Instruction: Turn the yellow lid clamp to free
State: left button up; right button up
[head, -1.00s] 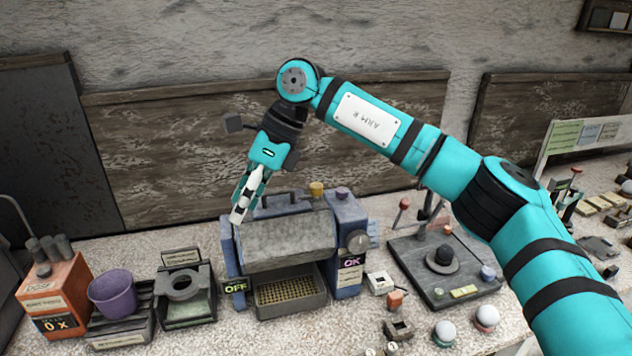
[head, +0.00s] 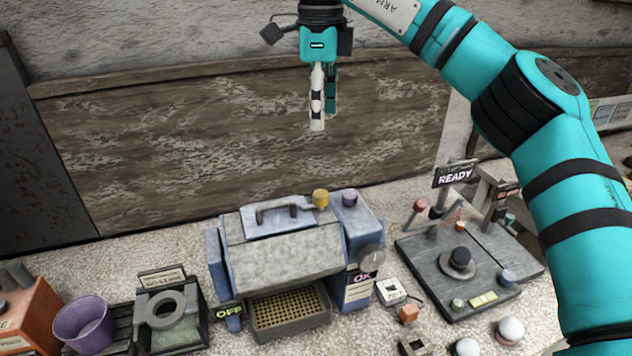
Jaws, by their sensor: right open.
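The yellow lid clamp (head: 320,198) is a small yellow knob on top of a blue-grey machine (head: 362,222), at the right end of its lid handle (head: 277,209). The machine's grey lid (head: 285,256) is down. My right gripper (head: 323,118) points straight down, well above the clamp in the picture and apart from it. Its fingers are open, seen nearly edge-on, with nothing between them. My left gripper is not in view.
A purple cup (head: 84,323) and a grey ring fixture (head: 165,309) stand left. A dark plate with a black knob (head: 459,260) and a READY sign (head: 456,175) stand right.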

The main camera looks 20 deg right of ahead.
aim_at(321, 193)
jog(key=f+p, duration=0.1)
jog(key=f, duration=0.9)
jog(key=f+p, duration=0.1)
jog(key=f, duration=0.4)
jog(key=shift+s+d+f+p, duration=0.1)
jog(key=shift+s+f+p, duration=0.05)
jog(key=shift+s+p, duration=0.2)
jog(key=shift+w+f, duration=0.15)
jog(key=shift+f, duration=0.4)
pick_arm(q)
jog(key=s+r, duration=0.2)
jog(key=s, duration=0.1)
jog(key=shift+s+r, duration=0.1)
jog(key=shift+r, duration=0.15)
pick_arm(e)
grip_shut()
